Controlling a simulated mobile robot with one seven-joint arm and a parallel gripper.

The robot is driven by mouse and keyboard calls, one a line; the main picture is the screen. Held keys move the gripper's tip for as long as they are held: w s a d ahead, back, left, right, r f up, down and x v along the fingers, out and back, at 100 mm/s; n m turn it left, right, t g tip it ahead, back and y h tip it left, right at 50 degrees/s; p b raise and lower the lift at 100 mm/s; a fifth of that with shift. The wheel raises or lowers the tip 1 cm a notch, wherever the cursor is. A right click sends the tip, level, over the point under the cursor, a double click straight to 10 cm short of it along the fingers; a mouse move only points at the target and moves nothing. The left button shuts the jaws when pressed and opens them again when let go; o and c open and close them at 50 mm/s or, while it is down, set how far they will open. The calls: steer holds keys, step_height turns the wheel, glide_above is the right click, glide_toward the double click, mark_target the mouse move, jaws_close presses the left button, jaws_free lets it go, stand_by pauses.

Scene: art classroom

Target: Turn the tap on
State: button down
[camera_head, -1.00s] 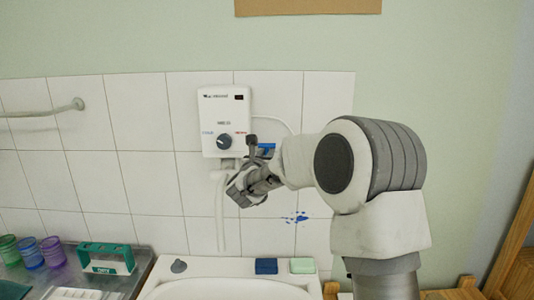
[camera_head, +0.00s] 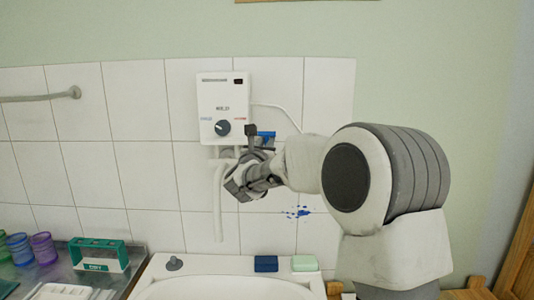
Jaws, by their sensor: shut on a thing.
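A white wall-mounted water heater (camera_head: 223,95) with a dark round dial hangs on the tiles above the sink. Below it are the tap's pale fittings and white spout pipe (camera_head: 219,205), which hangs down toward the sink. My gripper (camera_head: 238,188) is at the right side of the pipe, just under the heater, coming in from the right. It is shut on part of the tap, but the fingers and wrist hide the held part. Dark and blue parts show just above the wrist; I cannot tell what they belong to. No water is visible.
A white sink (camera_head: 230,288) is below, with a blue block (camera_head: 266,264) and a pale green block (camera_head: 305,263) on its back rim. Coloured cups (camera_head: 43,247) and a green rack (camera_head: 98,256) stand on the left counter. A rail (camera_head: 40,97) is on the left wall.

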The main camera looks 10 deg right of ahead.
steer(key=shift+s+a+f+t+h+b, duration=0.15)
steer(key=shift+s+t+b, duration=0.25)
steer(key=shift+b, duration=2.4)
steer(key=shift+s+f+t+h+b, duration=0.25)
steer(key=shift+t+b, duration=0.25)
steer(key=shift+b, duration=2.25)
steer(key=shift+s+r+m+b, duration=0.1)
steer(key=shift+r+m+b, duration=0.2)
steer(key=shift+b, duration=0.4)
steer(key=c, duration=0.9)
jaws_free()
steer(key=shift+f, duration=0.1)
steer(key=v, duration=0.5)
steer(key=b+v, duration=0.1)
steer(key=v, duration=1.1)
steer(key=shift+s+f, duration=0.1)
steer(key=shift+f, duration=0.2)
steer(key=shift+t, duration=0.3)
